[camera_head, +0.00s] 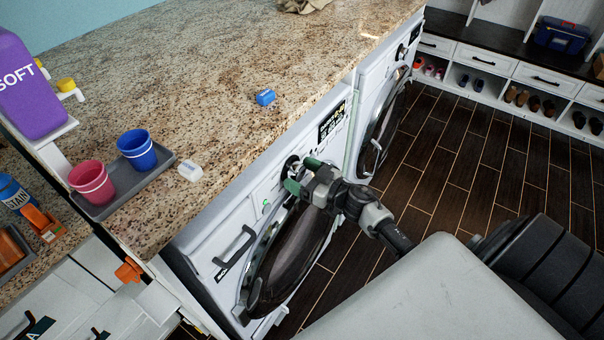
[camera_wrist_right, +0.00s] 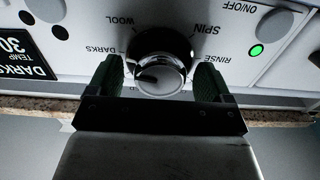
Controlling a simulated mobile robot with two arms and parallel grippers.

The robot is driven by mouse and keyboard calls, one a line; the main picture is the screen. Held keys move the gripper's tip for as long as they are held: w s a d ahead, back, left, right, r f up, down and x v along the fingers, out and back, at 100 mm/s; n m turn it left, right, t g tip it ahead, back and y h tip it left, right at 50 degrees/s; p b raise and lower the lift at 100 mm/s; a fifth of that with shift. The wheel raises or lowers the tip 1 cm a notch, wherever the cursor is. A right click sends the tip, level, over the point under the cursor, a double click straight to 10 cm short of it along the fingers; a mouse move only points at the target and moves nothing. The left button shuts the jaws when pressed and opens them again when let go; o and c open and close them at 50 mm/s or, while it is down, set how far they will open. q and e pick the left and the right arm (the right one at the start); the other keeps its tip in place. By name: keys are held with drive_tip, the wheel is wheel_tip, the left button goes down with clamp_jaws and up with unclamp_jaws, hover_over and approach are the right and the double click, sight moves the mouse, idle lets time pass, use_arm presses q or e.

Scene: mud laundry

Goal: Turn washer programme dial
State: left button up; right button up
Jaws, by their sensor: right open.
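The programme dial (camera_wrist_right: 161,70) is a round silver and black knob on the washer's white control panel. In the right wrist view the labels WOOL, DARKS, SPIN and RINSE surround it, upside down. My right gripper (camera_wrist_right: 163,80) is open, with one green-padded finger on each side of the dial; whether the pads touch it I cannot tell. In the head view my right gripper (camera_head: 291,176) is at the panel of the nearer washer (camera_head: 215,245) and covers most of the dial. My left gripper is not in view.
A green light (camera_wrist_right: 256,50) glows by the ON/OFF button. The granite counter (camera_head: 215,80) overhangs the panel and holds a blue box (camera_head: 265,97), a white item (camera_head: 190,170) and a tray with two cups. The washer's round door (camera_head: 290,260) is below my gripper.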

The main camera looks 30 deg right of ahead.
drive_tip(key=c, duration=0.9)
drive_tip(key=shift+n, duration=0.3)
drive_tip(key=shift+c, duration=0.2)
